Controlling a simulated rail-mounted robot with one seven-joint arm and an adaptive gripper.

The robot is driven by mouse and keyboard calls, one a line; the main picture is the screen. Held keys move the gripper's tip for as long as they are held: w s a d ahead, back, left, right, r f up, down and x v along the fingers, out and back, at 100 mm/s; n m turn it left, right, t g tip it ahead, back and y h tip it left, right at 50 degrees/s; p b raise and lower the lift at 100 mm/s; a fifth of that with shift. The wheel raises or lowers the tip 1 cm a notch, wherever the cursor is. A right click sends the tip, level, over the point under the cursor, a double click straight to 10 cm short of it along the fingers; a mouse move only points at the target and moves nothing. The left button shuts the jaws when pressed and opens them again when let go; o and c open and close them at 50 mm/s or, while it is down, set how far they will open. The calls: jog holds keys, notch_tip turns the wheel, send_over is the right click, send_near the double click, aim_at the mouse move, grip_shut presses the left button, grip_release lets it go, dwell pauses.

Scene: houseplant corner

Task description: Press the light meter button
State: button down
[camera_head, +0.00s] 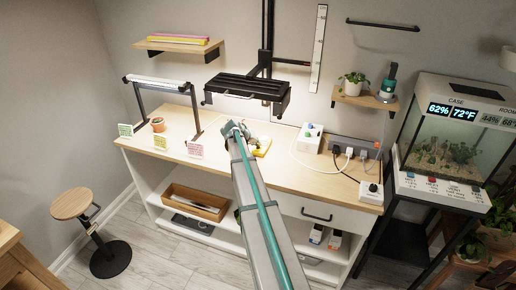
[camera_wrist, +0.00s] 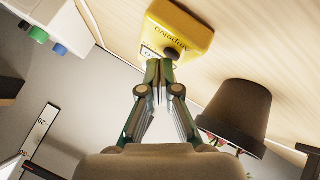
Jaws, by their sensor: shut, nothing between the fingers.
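The yellow light meter (camera_head: 263,149) sits on the wooden bench top, partly hidden behind my gripper in the head view. In the wrist view the yellow meter (camera_wrist: 185,24) is close ahead, with dark lettering and a round black button (camera_wrist: 171,53) on the face toward me. My gripper (camera_wrist: 160,64) is shut and empty. Its fingertips are just below and slightly left of the button in that picture; I cannot tell if they touch the meter. In the head view my gripper (camera_head: 241,129) is over the middle of the bench.
A brown pot (camera_wrist: 237,113) is right of my fingers in the wrist view. A black hanging shelf (camera_head: 247,87) is above the bench behind my gripper.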

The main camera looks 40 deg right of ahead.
aim_at(257, 148)
jog(key=shift+r, duration=0.5)
jog(key=shift+r, duration=0.1)
jog(key=shift+r+p, duration=1.1)
jog(key=shift+r, duration=1.75)
jog(key=shift+a, duration=0.1)
